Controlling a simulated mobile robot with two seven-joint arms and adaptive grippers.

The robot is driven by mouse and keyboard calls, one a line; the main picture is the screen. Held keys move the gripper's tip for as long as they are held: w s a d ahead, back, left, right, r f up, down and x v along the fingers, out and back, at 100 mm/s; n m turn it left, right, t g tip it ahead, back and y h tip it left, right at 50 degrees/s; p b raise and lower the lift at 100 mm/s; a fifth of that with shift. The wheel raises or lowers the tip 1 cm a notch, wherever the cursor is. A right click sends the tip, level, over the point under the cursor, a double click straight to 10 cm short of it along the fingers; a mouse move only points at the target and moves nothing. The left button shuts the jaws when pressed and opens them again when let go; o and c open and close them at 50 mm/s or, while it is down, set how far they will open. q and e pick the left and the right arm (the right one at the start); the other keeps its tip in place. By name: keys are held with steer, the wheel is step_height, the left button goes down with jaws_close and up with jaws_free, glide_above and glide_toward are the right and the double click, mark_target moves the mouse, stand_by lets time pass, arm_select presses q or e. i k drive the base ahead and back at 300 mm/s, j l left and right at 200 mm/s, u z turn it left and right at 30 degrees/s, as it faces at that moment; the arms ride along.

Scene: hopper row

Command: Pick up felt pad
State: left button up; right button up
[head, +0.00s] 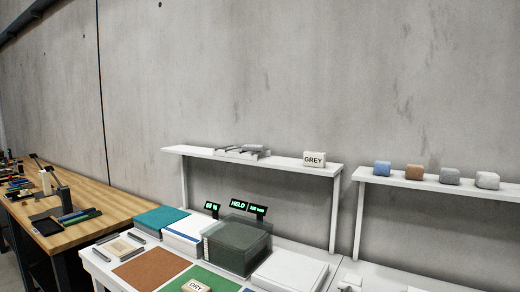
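I cannot tell for sure which thing is the felt pad. Flat pieces lie on the white table: a brown sheet (152,268), a green sheet (212,281) with a small block marked DRY (197,286) on it, and a teal one (161,218) on a pale stack. A small tan square (119,247) lies at the table's left. Rounded blocks in blue (382,168), brown (414,171) and grey (450,175) sit on the right shelf. Neither of my grippers is in view.
A dark see-through box (237,245) stands mid-table beside green-lit displays (238,204). A white slab (290,271) is to its right. The left shelf (285,160) holds grey tools and a GREY block (314,159). A cluttered wooden bench (105,203) stands at left.

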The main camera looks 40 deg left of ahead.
mark_target(255, 148)
steer(key=k+j+z, duration=0.1)
steer(key=j, duration=0.25)
steer(key=k+j+z, duration=0.15)
steer(key=j, duration=0.2)
steer(key=k+j+z, duration=0.1)
steer(key=j, duration=0.2)
steer(key=k+j, duration=0.25)
steer(key=j, duration=0.25)
steer(key=k+j+z, duration=0.1)
steer(key=k+j, duration=0.2)
steer(key=j, duration=0.2)
steer(key=k+j, duration=0.3)
steer(key=j, duration=0.2)
steer(key=k+j, duration=0.3)
steer(key=j, duration=0.15)
steer(key=i+j+z, duration=0.05)
